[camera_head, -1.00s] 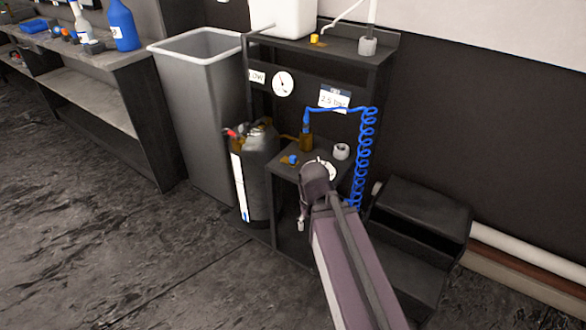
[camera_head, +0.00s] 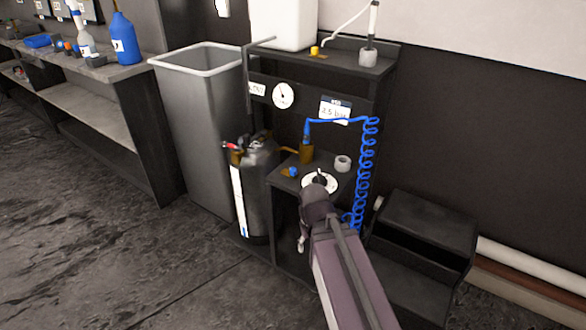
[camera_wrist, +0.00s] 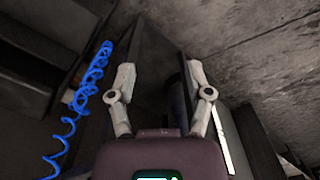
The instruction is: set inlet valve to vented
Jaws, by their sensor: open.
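A round white dial with a black knob (camera_head: 320,181) lies on the lower shelf of the dark stand, just beyond my wrist. A small blue knob on a brass-coloured piece (camera_head: 291,171) sits to its left. I cannot tell which of these is the inlet valve, and no vented marking is readable. My gripper (camera_wrist: 160,72) is open and empty in the wrist view, its two pale fingers spread apart. In the head view my arm hides most of it; a pale finger part shows low in front of the stand, below the shelf top.
A dark tank (camera_head: 257,185) stands left of the stand, beside a grey bin (camera_head: 213,60). A blue coiled hose (camera_head: 366,165) hangs at the stand's right; it also shows in the wrist view (camera_wrist: 92,75). A dark box (camera_head: 425,230) is at the right. Floor at front left is clear.

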